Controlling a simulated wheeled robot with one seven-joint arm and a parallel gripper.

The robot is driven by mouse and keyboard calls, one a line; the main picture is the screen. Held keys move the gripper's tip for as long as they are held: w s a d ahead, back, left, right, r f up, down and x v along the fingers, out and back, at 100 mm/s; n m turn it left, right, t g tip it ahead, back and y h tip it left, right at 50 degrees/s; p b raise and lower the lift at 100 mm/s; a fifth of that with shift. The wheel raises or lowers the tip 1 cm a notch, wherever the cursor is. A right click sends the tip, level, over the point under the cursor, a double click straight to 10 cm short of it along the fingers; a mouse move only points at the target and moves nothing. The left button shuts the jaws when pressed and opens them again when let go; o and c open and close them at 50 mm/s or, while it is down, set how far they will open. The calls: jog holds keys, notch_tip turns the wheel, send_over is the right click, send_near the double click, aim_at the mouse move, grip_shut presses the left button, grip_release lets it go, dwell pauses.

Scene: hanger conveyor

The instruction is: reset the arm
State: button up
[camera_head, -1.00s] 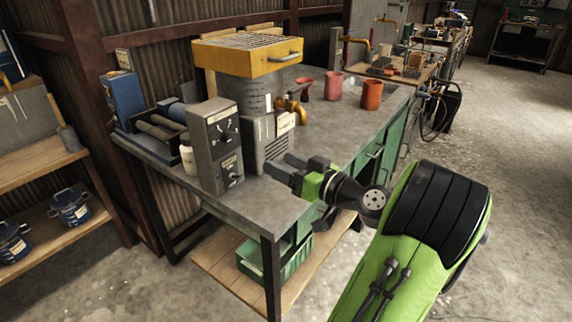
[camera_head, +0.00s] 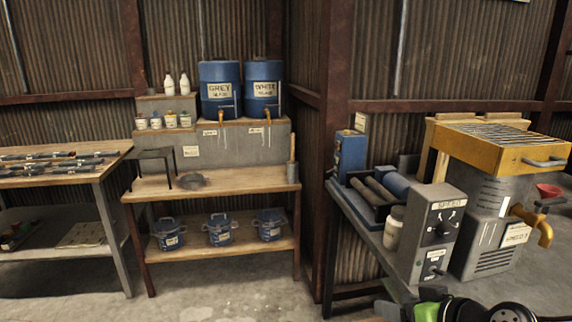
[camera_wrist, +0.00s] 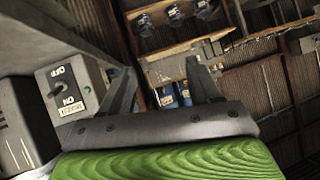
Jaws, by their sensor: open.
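My gripper (camera_wrist: 162,82) is open and empty in the wrist view, its two grey fingers spread apart with nothing between them. In the head view only a part of my gripper and green arm shows at the bottom edge, in front of the workbench on the right; the fingertips are not clear there. A grey control box (camera_wrist: 72,92) with an OFF/ON knob is left of my left finger in the wrist view. The control box also shows in the head view (camera_head: 436,228), on the bench just above my gripper. I cannot tell the exact gap between them.
The bench holds a machine with a yellow grated top (camera_head: 500,142), a white bottle (camera_head: 393,228) and a roller tray (camera_head: 366,205). A wooden rack (camera_head: 222,184) with blue barrels (camera_head: 220,80) and blue pots (camera_head: 219,229) stands left. Floor (camera_head: 220,295) before it is clear.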

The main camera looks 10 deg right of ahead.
jog(key=s+a+f+g+h, duration=0.2)
jog(key=s+a+g, duration=0.3)
jog(key=a, duration=0.6)
jog(key=s+a+r+m+h, duration=0.1)
jog(key=s+a+r, duration=0.1)
jog(key=s, duration=1)
notch_tip(320, 180, up, 17)
jog(key=p, duration=1.7)
jog(key=shift+f, duration=0.15)
jog(key=shift+d, duration=0.1)
